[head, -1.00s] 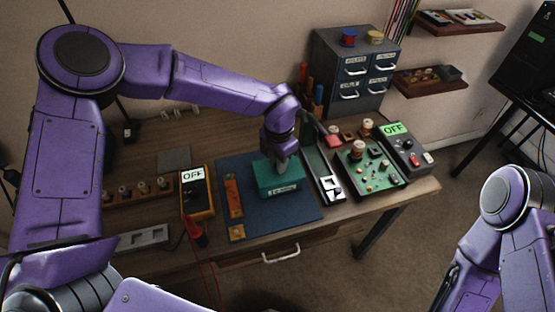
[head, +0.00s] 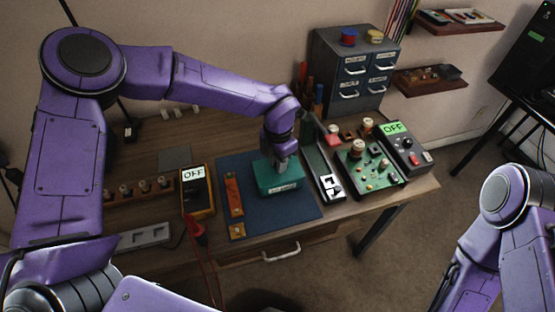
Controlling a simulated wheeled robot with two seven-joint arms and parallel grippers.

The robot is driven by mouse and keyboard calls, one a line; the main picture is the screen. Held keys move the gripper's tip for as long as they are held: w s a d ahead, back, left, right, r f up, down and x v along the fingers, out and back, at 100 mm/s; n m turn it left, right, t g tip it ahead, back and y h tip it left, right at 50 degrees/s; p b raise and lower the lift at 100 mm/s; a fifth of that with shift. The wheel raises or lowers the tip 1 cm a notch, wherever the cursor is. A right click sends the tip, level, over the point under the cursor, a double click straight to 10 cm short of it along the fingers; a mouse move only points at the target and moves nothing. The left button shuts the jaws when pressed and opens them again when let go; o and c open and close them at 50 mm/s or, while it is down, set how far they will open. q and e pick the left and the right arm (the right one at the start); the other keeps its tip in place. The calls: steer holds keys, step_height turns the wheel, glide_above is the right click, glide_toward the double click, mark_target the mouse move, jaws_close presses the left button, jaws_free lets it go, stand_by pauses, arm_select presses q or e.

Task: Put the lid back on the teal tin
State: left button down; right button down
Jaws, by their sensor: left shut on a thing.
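The teal tin (head: 279,181) sits on the dark blue mat (head: 300,214) on the workbench, with a pale label on its front. My left gripper (head: 284,163) points down at the top of the tin. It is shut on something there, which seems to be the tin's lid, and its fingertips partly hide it. At this size I cannot tell whether the lid is seated on the tin or just above it. My right arm shows at the lower right, and its gripper cannot be made out.
A yellow multimeter (head: 196,193) reading OFF stands left of the mat, with an orange strip (head: 233,195) on the mat's left part. Right of the tin are a green circuit board (head: 368,168) and a grey OFF box (head: 404,150). A drawer cabinet (head: 353,75) stands behind.

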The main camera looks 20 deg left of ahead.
arm_select(q)
steer(key=shift+f, duration=0.1)
stand_by(0.3)
steer(key=c, duration=0.9)
jaws_free()
step_height(320, 180, up, 11)
steer(key=b, duration=0.1)
steer(key=shift+f+b, duration=0.2)
steer(key=shift+b, duration=0.15)
